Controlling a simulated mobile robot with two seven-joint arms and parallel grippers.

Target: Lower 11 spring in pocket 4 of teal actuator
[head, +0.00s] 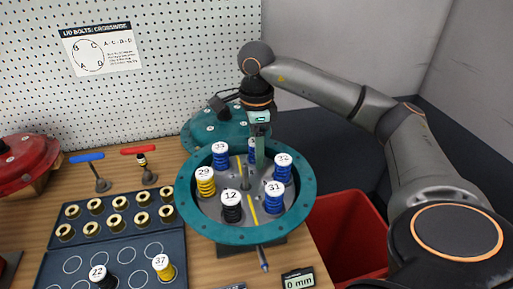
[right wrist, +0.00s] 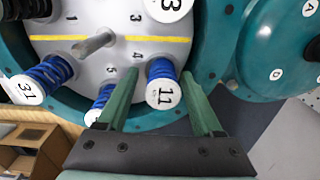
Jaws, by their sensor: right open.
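The teal actuator (head: 300,205) is an open round housing on the bench, with springs standing around its grey plate. The blue 11 spring (right wrist: 163,92) stands on the plate beside the printed 4 in the right wrist view. In the head view the blue 11 spring (head: 251,146) is partly hidden behind my gripper. My right gripper (right wrist: 160,74) is open, its green fingers on either side of the spring with gaps showing. In the head view my right gripper (head: 260,158) points down at the actuator's far side. My left gripper is not in view.
Springs 33 (head: 220,155), 29 (head: 205,182), 12 (head: 231,207), 31 (head: 274,198) and another blue one (head: 283,168) crowd the actuator around a centre post (head: 245,178). A teal lid (head: 205,128) stands behind. A dark tray (head: 60,240) lies left; a red bin (head: 355,235) is right.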

